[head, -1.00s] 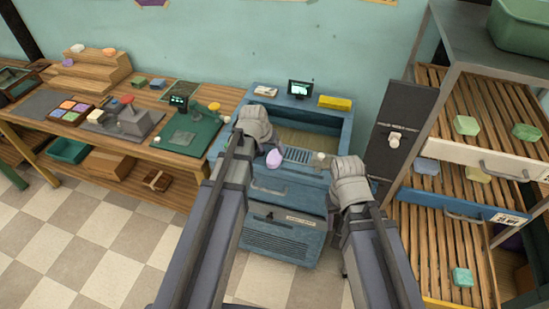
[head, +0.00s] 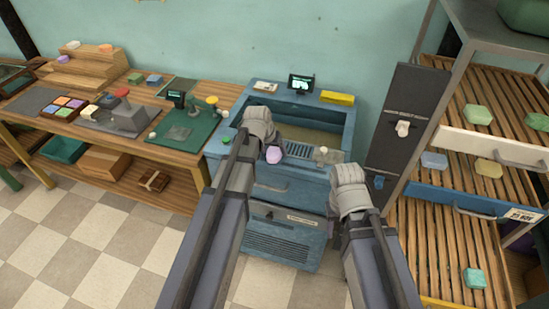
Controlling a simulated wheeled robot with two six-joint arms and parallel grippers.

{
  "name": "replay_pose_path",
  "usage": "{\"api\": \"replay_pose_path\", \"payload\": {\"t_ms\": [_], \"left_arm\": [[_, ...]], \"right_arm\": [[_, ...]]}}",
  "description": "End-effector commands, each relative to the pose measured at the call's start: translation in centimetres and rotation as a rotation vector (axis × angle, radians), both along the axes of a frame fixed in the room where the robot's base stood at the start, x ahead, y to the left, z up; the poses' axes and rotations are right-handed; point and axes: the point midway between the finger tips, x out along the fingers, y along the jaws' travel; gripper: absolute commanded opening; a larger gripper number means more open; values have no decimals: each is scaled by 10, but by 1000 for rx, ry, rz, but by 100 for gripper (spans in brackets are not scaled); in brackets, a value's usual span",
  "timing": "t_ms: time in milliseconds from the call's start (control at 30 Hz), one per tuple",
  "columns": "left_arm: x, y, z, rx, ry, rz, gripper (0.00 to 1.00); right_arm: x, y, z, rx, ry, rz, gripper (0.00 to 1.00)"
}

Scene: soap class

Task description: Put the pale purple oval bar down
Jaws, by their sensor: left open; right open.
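The pale purple oval bar (head: 274,155) is at the front left of the blue cabinet's top, beside a dark slotted grate (head: 300,150). My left gripper (head: 268,142) is open, right behind the bar in the picture. I cannot tell whether its fingers still touch the bar or whether the bar rests fully on the surface. My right gripper (head: 347,166) is open and empty, in front of the cabinet's right front corner. Its fingertips are hard to make out.
The blue cabinet (head: 272,188) has a recessed basin, a small screen (head: 301,84) and a yellow block (head: 337,97). A black panel with a white knob (head: 403,128) stands to its right. Racks with soap bars are at right. A wooden workbench (head: 150,145) is at left.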

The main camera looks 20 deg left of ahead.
Motion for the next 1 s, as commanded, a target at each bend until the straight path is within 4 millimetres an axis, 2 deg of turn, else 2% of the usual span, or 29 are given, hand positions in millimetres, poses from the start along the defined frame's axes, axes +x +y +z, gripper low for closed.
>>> {"api": "replay_pose_path", "payload": {"t_ms": [167, 867, 1000], "left_arm": [[0, 0, 1, 0, 0, 0, 79], [0, 0, 1, 0, 0, 0, 0], [0, 0, 1, 0, 0, 0, 0]], "right_arm": [[0, 0, 1, 0, 0, 0, 50], [0, 0, 1, 0, 0, 0, 50], [0, 0, 1, 0, 0, 0, 50]]}}
